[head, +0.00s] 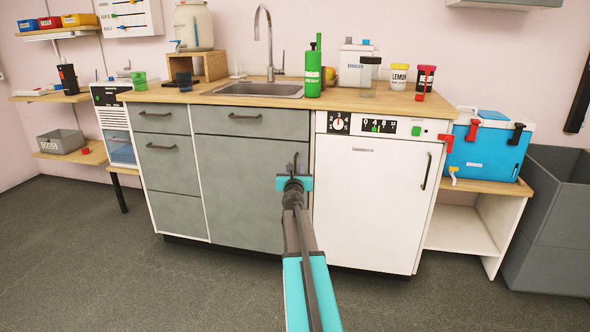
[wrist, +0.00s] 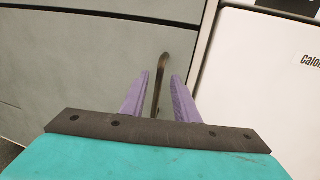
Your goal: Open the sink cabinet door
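The sink cabinet door (head: 235,190) is a grey panel below the sink and a grey drawer front, and it is closed. Its dark vertical handle (head: 296,163) is near the door's upper right edge. In the wrist view the handle (wrist: 161,80) stands between the two purple fingers of my gripper (wrist: 160,84). The fingers are apart, with a gap on each side of the handle. In the head view my gripper (head: 294,183) is in front of the handle and hides its lower part; the fingertips are hard to make out there.
A white dishwasher (head: 375,205) stands right of the door, with its own handle (head: 427,171). Grey drawers (head: 172,160) are to the left. The sink (head: 262,89) and several containers are on the wooden counter. The floor (head: 215,290) in front of the door is clear apart from my arm.

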